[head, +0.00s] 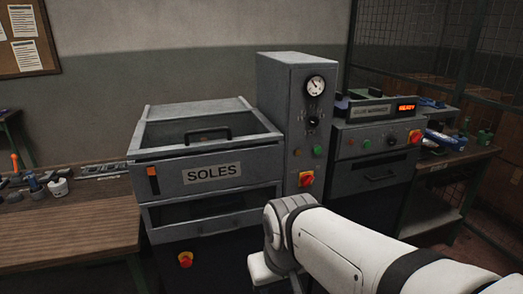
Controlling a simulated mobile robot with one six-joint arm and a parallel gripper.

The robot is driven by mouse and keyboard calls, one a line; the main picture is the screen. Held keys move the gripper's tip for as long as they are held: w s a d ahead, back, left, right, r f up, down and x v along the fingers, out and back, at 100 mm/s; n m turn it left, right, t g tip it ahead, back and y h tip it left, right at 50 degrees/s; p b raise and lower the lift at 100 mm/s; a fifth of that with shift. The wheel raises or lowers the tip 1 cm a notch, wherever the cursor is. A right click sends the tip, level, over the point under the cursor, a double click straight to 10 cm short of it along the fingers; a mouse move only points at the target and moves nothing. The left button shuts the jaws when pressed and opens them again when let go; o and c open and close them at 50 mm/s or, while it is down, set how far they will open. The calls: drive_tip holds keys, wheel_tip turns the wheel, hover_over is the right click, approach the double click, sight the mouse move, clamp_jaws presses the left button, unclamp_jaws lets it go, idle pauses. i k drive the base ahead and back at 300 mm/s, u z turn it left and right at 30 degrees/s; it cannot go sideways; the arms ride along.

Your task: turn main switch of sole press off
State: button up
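The sole press (160,163) is a grey machine left of centre with a white label reading "SOLES". A grey control column (283,75) with a gauge stands against its right side. A red-and-yellow rotary switch (306,179) sits low on the column front. Another red-and-yellow control (185,259) is on the lower front of the press. Which of these is the main switch, and its on or off position, I cannot tell at this size. My white arm reaches in from the lower right, in front of the column's base. My gripper is out of view.
A second grey machine (372,150) with a lit orange display (406,108) and its own red-and-yellow switch (415,136) stands right of the column. A wooden bench (80,225) with tools is at the left. Another bench (460,157) and a mesh fence are at the right.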

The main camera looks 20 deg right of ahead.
sight(308, 182)
drive_tip(key=z, duration=1.5)
drive_tip(key=i, duration=0.45)
drive_tip(key=z, duration=0.15)
